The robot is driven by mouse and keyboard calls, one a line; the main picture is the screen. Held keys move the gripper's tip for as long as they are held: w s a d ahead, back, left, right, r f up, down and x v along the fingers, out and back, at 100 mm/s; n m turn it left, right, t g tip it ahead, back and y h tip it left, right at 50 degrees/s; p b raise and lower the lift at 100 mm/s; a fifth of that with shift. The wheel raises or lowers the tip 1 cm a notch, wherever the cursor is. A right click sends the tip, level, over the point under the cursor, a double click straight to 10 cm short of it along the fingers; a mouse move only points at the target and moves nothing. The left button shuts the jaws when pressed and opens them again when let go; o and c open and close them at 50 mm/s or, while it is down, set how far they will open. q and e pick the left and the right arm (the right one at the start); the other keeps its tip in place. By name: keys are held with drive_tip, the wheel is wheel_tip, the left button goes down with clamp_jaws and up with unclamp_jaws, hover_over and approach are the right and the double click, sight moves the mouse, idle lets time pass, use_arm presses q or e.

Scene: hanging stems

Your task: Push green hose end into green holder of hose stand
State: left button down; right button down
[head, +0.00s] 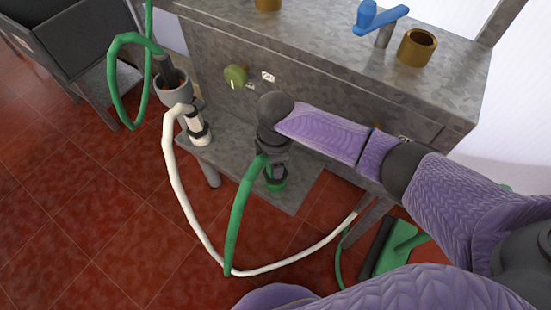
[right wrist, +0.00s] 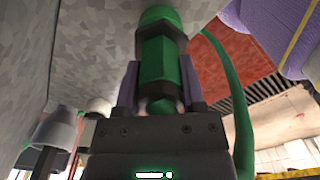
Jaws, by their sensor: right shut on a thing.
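My right gripper (head: 272,168) points down at the stand's front and is shut on the green hose end. In the right wrist view the green hose end (right wrist: 158,65) is a six-sided green fitting between the two fingers (right wrist: 158,88). A dark collar and a green cylinder lie just beyond it. The green hose (head: 241,208) hangs from the gripper in the head view. The green holder (head: 277,184) shows as a green ring low on the hose stand (head: 300,195), right under the gripper. The gripper hides where they meet, so I cannot tell how deep the end sits. My left gripper is out of view.
A white hose (head: 180,195) loops from a white fitting (head: 198,128) at the left of the stand. A grey cup (head: 174,92) stands behind it. A metal counter (head: 330,60) with a blue tap (head: 380,16) is behind. A green-and-black tool (head: 395,246) lies at the lower right.

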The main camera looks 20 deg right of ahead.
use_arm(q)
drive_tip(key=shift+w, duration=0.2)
use_arm(e)
drive_tip(key=shift+c, duration=0.5)
unclamp_jaws()
drive_tip(key=shift+r, duration=0.25)
wheel_tip(320, 180, up, 10)
drive_tip(key=p, duration=0.6)
drive_tip(key=shift+f, duration=0.25)
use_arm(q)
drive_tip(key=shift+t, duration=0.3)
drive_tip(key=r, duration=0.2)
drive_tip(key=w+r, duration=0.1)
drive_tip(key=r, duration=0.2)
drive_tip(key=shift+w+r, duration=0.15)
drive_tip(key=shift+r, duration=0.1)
use_arm(e)
drive_tip(key=shift+f, duration=0.1)
